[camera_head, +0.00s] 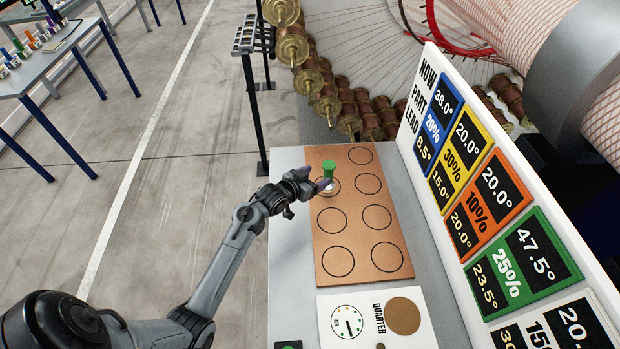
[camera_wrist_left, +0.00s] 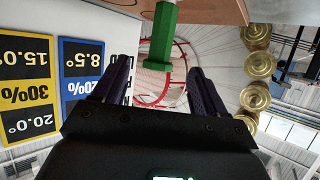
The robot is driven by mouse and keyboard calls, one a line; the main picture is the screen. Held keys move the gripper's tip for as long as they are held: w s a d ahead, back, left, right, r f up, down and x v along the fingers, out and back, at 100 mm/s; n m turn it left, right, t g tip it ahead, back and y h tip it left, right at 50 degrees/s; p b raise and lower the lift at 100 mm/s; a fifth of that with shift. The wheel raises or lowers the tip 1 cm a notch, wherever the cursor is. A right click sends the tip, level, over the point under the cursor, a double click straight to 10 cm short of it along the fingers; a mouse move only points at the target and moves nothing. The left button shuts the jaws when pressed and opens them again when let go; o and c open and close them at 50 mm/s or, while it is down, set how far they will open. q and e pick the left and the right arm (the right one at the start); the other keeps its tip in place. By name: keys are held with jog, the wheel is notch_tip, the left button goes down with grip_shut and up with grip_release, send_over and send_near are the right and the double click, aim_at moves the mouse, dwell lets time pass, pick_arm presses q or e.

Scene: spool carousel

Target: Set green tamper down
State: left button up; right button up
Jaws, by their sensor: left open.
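The green tamper (camera_head: 329,169) stands upright on the brown board (camera_head: 352,238), with its pale base at a ring in the board's left column, toward the far end. My left gripper (camera_head: 322,186) is open at the tamper, low over the board. In the left wrist view the green tamper (camera_wrist_left: 159,42) shows between the two spread fingers, with a gap on either side. That view appears upside down. I cannot tell whether the base sits exactly inside its ring. My right gripper is not in view.
Several other rings on the board are empty. A sign panel (camera_head: 476,180) with coloured tiles rises along the table's right side. A white card (camera_head: 412,336) with a dial lies in front of the board. A rack of brown spools (camera_head: 325,100) curves behind the table.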

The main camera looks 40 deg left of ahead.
pick_arm(q)
jog(key=s+d+m+g, duration=0.1)
jog(key=s+d+g, duration=0.2)
jog(key=s+d, duration=0.3)
jog(key=s+d+f+g, duration=0.1)
jog(key=s+d+g, duration=0.2)
jog(key=s+d, duration=0.4)
jog(key=s+d+m+g+h, duration=0.1)
jog(key=s+d+g, duration=0.3)
jog(key=s, duration=1.5)
jog(key=d, duration=0.2)
jog(key=shift+s+d+f+m, duration=0.15)
jog(key=shift+s+d+m, duration=0.15)
jog(key=shift+s, duration=0.05)
